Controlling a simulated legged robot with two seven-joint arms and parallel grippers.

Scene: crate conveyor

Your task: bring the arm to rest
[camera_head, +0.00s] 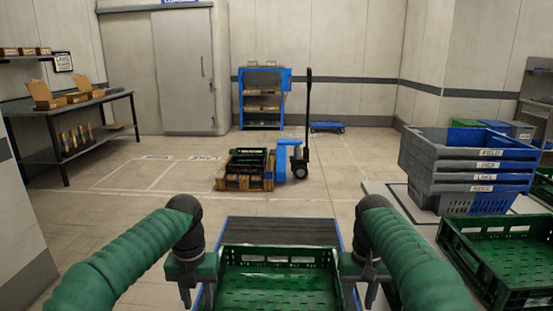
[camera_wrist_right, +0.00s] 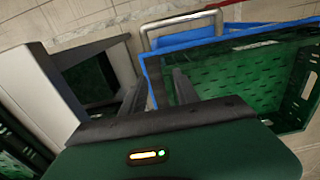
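My left gripper (camera_head: 197,290) points down beside the left side of a green crate (camera_head: 280,258). Its fingers look apart with nothing seen between them. My right gripper (camera_head: 362,288) points down at the crate's right side. In the right wrist view its two dark fingers (camera_wrist_right: 157,94) stand apart, with a blue edge behind the gap and the crate (camera_wrist_right: 240,75) to the right. I cannot tell whether either gripper touches the crate. Both arms reach forward, bent down at the wrists.
Stacked grey and blue crates (camera_head: 465,165) and another green crate (camera_head: 515,285) stand at the right. A pallet jack (camera_head: 303,150) stands ahead by a loaded pallet (camera_head: 240,183). A shelf table (camera_head: 75,108) stands left. Open floor lies between.

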